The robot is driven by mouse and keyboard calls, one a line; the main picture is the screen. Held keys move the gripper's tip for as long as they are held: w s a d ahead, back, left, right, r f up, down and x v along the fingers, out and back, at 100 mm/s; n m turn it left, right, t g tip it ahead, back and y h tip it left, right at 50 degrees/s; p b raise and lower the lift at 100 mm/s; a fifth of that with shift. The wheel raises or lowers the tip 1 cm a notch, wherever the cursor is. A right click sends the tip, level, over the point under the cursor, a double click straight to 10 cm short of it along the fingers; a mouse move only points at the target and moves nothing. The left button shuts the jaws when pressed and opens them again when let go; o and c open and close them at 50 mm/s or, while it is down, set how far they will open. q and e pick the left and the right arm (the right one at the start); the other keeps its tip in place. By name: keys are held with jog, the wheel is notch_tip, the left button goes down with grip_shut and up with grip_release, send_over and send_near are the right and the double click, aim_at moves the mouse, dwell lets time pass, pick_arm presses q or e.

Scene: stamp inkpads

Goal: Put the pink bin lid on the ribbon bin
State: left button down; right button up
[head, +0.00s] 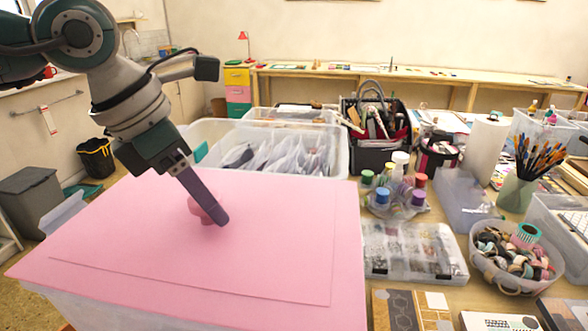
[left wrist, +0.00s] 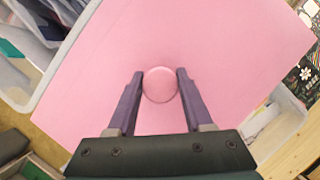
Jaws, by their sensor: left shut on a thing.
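The pink bin lid (head: 110,245) is a large flat panel with a round pink knob (head: 203,208) in its middle. It fills the lower left of the head view. My left gripper (head: 217,217) is shut on the knob, and in the left wrist view the knob (left wrist: 160,85) sits between the two purple fingers. A translucent bin (head: 65,212), which I take for the ribbon bin, shows in part beyond the lid's left edge; the lid hides its inside. I cannot tell whether the lid touches its rim. My right gripper is not in view.
A clear bin of envelopes (head: 205,130) stands just behind the lid. Right of the lid are paint bottles (head: 383,196), a flat clear case (head: 415,268) and a round tub of ribbon rolls (head: 478,268). A black tool caddy (head: 376,158) stands further back.

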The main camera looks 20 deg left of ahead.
pick_arm(q)
jog(key=shift+c, duration=1.1)
grip_release()
jog(key=shift+r+p, duration=2.9)
jog(key=shift+r, duration=1.1)
